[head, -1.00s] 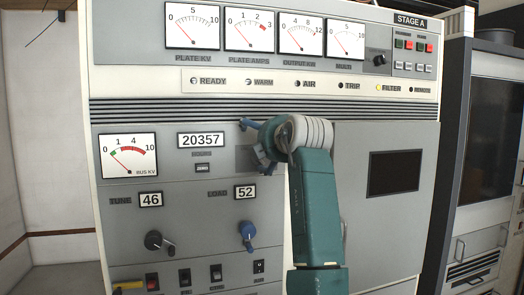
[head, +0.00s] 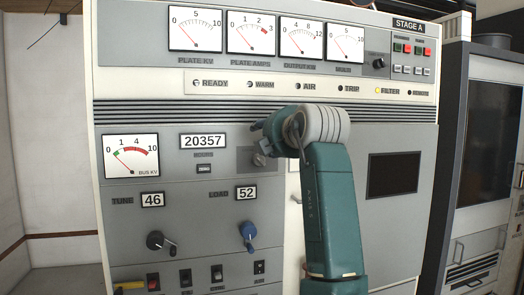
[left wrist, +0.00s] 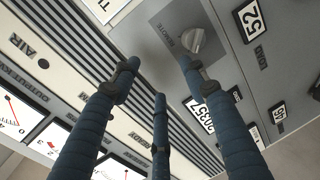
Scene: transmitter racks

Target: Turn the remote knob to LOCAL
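The remote knob (head: 260,157) is a small grey knob on a square plate, right of the 20357 counter. In the left wrist view the knob (left wrist: 194,40) shows large, with a REMOTE label beside it. Its exact setting is hard to read, and I cannot make out a LOCAL label. My left gripper (head: 260,130) is just above the knob in the head view. In the left wrist view its three dark blue fingers (left wrist: 158,76) are spread, with nothing between them. The knob lies beyond the fingertips and looks clear of them. My right gripper is out of view.
Below the knob are a blue load knob (head: 247,236) and a black tune knob (head: 158,241), with a row of switches (head: 217,273) under them. A vent grille (head: 180,112) runs above. A dark rack (head: 490,140) stands at the right.

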